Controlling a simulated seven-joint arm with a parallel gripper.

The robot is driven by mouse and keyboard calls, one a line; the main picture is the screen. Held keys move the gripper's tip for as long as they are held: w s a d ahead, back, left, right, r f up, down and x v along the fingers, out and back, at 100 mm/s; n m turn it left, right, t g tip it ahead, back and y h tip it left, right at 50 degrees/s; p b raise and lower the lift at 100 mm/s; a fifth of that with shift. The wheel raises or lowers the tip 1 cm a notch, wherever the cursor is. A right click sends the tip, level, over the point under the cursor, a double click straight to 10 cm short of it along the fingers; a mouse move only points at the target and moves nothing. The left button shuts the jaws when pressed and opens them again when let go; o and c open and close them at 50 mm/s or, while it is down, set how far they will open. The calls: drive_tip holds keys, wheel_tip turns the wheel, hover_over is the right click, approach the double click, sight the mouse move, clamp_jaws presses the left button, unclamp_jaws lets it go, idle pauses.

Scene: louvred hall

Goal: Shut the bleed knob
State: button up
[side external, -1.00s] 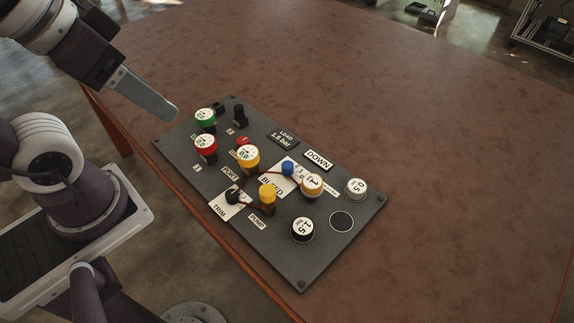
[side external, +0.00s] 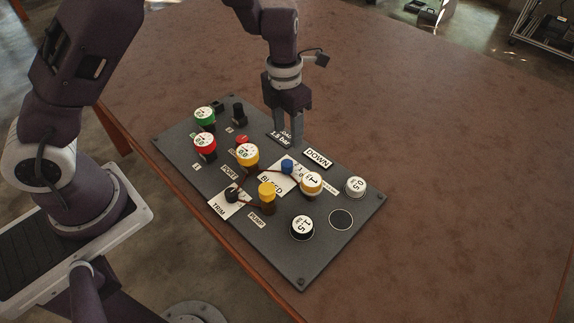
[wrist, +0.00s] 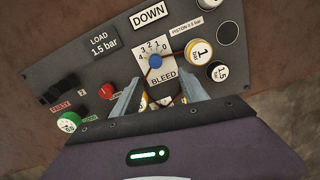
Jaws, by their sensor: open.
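The bleed knob (side external: 287,167) is a small blue round knob on a white BLEED plate (side external: 276,178), in the middle of the dark panel. In the wrist view the blue knob (wrist: 156,62) shows under a printed scale of 0 to 4; I cannot make out which mark it points to. My gripper (side external: 289,147) points down above the panel, by the LOAD 1.5 bar label, behind the knob in the side view. In the wrist view my gripper (wrist: 164,70) is open, with the knob showing between and beyond the fingertips. It appears apart from the knob.
A brown hose (wrist: 178,68) runs beside the knob. Round weights marked 1 (side external: 312,185), 0.5 (side external: 356,187) and 1.5 (side external: 302,229) stand to the right. The table beyond is clear.

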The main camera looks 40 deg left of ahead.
sight(287, 163)
drive_tip(key=f, duration=0.1)
drive_tip(key=f+n, duration=0.2)
drive_tip(key=shift+w+a+y, duration=0.25)
drive_tip(key=shift+a+y, duration=0.05)
wheel_tip(287, 163, down, 10)
drive_tip(key=shift+r, duration=0.1)
clamp_jaws()
idle(1.4)
